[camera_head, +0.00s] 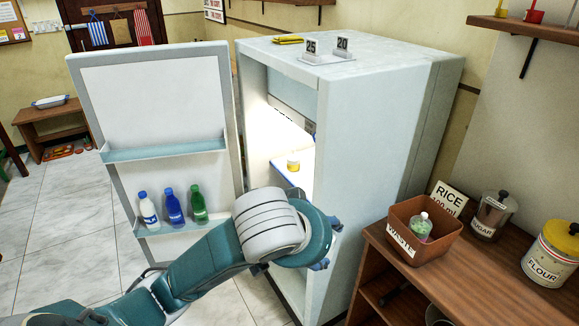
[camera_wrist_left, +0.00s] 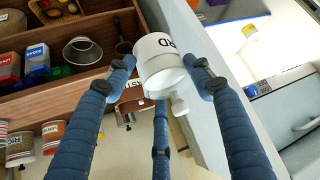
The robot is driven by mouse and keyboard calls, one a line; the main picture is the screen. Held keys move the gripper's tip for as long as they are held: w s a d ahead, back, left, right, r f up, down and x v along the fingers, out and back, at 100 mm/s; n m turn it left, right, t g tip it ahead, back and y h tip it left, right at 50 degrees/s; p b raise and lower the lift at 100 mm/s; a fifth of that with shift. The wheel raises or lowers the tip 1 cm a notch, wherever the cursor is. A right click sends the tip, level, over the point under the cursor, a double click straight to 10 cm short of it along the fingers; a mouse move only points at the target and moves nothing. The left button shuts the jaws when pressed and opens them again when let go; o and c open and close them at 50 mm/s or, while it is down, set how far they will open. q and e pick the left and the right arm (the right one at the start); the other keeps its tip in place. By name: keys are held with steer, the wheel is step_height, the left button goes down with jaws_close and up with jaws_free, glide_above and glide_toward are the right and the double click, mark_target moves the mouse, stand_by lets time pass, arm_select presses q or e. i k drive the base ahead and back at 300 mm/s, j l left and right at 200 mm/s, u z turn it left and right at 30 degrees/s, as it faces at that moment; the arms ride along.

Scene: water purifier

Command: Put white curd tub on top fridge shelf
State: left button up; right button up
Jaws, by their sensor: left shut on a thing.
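The white curd tub (camera_wrist_left: 160,48), with "RD" readable on its side, is held between the fingers of my left gripper (camera_wrist_left: 160,70) in the left wrist view. In the head view my left gripper (camera_head: 322,264) is mostly hidden behind my wrist, in front of the fridge's right side wall, and the tub is hidden. The fridge (camera_head: 370,130) stands with its door (camera_head: 150,100) open to the left. A lit shelf (camera_head: 293,179) inside bears a small yellow-and-white container (camera_head: 293,163). My right gripper is not in view.
Several bottles (camera_head: 172,207) stand in the door rack. A wooden counter (camera_head: 480,265) at the right bears a brown waste bin (camera_head: 425,230), a sugar canister (camera_head: 491,215) and a flour canister (camera_head: 553,252). The shelf around the small container looks mostly free.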

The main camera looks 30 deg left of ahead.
mark_target(311, 183)
steer(key=i+j+u, duration=0.1)
steer(key=i+j, duration=0.65)
steer(key=j, duration=0.2)
steer(key=i+j, duration=0.75)
steer(key=k+j+u, duration=0.05)
steer(key=j, duration=0.1)
